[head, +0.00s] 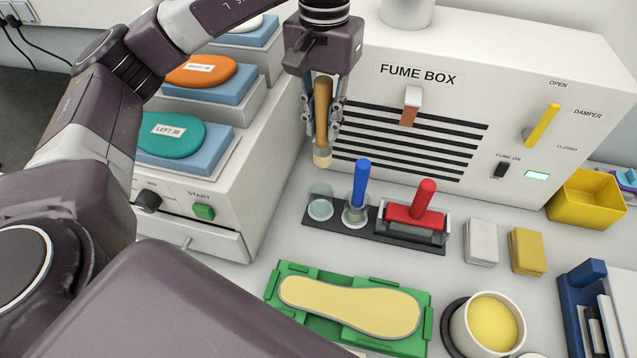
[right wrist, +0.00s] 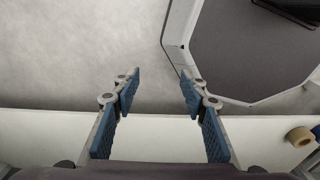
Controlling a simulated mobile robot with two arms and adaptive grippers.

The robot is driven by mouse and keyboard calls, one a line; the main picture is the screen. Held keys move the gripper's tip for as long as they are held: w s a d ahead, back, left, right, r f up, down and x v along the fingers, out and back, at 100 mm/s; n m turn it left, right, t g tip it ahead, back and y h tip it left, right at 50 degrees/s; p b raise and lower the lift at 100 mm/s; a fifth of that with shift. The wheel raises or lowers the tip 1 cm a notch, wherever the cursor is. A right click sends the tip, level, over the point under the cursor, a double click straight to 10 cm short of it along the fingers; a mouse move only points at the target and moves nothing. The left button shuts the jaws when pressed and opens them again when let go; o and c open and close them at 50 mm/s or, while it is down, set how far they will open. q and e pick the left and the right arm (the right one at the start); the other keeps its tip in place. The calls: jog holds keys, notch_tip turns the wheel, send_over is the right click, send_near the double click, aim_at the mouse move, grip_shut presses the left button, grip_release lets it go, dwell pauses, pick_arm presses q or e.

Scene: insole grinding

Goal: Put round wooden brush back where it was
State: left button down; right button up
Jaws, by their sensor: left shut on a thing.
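The round wooden brush (head: 321,113) has a tan handle and a pale tip that points down. My left gripper (head: 323,118) is shut on its handle and holds it nearly upright, in front of the fume box. The brush tip hangs above and apart from the empty clear round cup (head: 320,207) at the left end of the dark holder strip (head: 375,230). A blue-handled tool (head: 360,185) stands in the middle cup, and a red-handled tool (head: 425,203) sits at the right end. My right gripper (right wrist: 157,92) is open and empty in the right wrist view.
The fume box (head: 440,110) stands close behind the holder. A machine with a green START button (head: 203,212) is at left. In front lie a green tray (head: 428,335) with an insole (head: 350,305) and a cup of yellow material (head: 490,322). White and yellow blocks lie right.

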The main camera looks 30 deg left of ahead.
aim_at(320, 166)
pick_arm(q)
jog(key=f+p, duration=0.2)
jog(key=f, duration=0.9)
jog(key=shift+a+p, duration=0.2)
jog(key=shift+p, duration=0.2)
notch_tip(320, 166, down, 5)
jog(key=shift+f+p, duration=0.1)
jog(key=shift+p, duration=0.6)
pick_arm(e)
jog(key=r, duration=0.4)
jog(key=shift+a+r, duration=0.1)
jog(key=shift+a, duration=0.25)
pick_arm(q)
jog(key=shift+d+f, duration=0.1)
jog(key=shift+f, duration=0.05)
jog(key=c, duration=1.8)
grip_release()
jog(key=shift+o, duration=0.2)
pick_arm(e)
jog(key=shift+d+f, duration=0.2)
jog(key=shift+r, duration=0.1)
